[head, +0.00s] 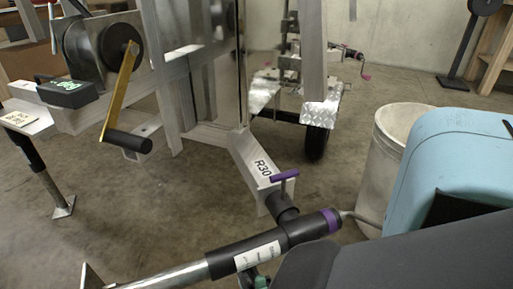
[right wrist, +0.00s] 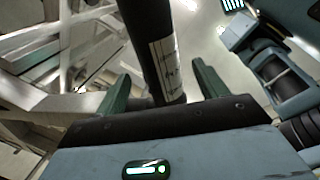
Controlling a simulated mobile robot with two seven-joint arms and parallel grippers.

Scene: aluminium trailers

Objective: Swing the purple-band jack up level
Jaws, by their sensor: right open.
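The purple-band jack (head: 262,248) is a black tube with a white label, a purple band at its right end and a bare metal leg running to the lower left. It lies slanted across the bottom of the head view, fixed to the R30 trailer beam (head: 255,165) by a pivot with a purple T-handle (head: 285,175). My right gripper (head: 258,282) is below the tube, mostly hidden by my arm. In the right wrist view its green fingers (right wrist: 163,88) stand apart on both sides of the black tube (right wrist: 155,40). Contact cannot be told. My left gripper is out of view.
A pale bin (head: 390,140) stands right of the jack, near my right arm. A winch with a yellow crank (head: 122,85) and another jack leg (head: 50,180) are at the left. A wheeled trailer (head: 316,135) stands behind.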

